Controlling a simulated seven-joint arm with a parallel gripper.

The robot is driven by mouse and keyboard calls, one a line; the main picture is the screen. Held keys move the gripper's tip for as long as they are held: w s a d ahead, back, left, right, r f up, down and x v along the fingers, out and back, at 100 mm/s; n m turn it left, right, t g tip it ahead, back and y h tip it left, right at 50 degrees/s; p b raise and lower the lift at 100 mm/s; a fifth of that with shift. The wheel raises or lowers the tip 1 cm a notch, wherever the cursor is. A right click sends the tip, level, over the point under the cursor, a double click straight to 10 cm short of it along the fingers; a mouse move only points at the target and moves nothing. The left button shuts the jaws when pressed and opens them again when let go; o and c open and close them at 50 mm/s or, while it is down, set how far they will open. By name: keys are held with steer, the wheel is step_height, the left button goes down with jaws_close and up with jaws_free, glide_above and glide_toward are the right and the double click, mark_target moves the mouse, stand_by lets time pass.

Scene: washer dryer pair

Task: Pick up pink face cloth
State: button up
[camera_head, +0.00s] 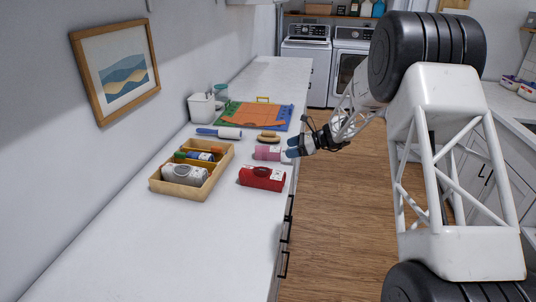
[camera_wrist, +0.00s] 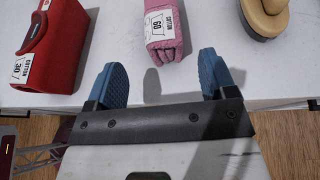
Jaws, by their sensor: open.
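The pink face cloth (camera_head: 266,153) is a small rolled bundle with a white label, lying on the white counter near its right edge. In the wrist view the pink face cloth (camera_wrist: 164,32) is at the top middle, ahead of the gap between my fingers. My gripper (camera_head: 291,149) is at the counter's edge, just right of the cloth. In the wrist view my gripper (camera_wrist: 160,82) has two blue fingertips spread wide, with nothing between them. The cloth's far end is cut off by the top of the wrist view.
A red cloth bundle (camera_head: 262,178) lies nearer on the counter (camera_head: 215,240). A wooden brush (camera_head: 269,136) lies beyond the pink cloth. A wooden tray (camera_head: 224,162) with several items, a blue-handled roller (camera_head: 219,132) and a colourful mat (camera_head: 256,115) are also there. The near counter is clear.

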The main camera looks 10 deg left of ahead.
mark_target(274, 152)
steer(key=shift+x, duration=1.3)
steer(key=shift+x, duration=2.6)
steer(key=shift+w, duration=0.2)
steer(key=c, duration=1)
